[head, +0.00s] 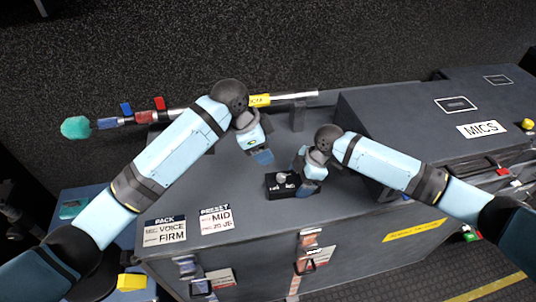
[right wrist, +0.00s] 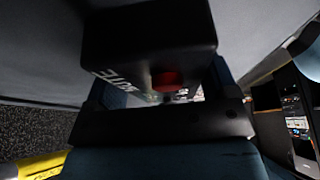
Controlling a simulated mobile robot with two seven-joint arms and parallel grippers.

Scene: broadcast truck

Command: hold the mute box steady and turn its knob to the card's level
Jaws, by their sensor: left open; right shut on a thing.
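The mute box (head: 274,192) is a small black box on the grey counter, with a pale knob (head: 281,178) on top. My right gripper (head: 303,182) is shut on the box's right side. In the right wrist view the dark box (right wrist: 150,35) fills the top, with white lettering and a red round spot; the knob's setting cannot be read. My left gripper (head: 262,156) is open and empty, behind and slightly left of the box, apart from the knob. The preset card (head: 215,220) reads MID and lies front left of the box.
A pole with a teal tip (head: 76,127) lies along the counter's back edge. A raised grey case marked MICS (head: 390,110) stands at the right. The counter left of the box is mostly clear.

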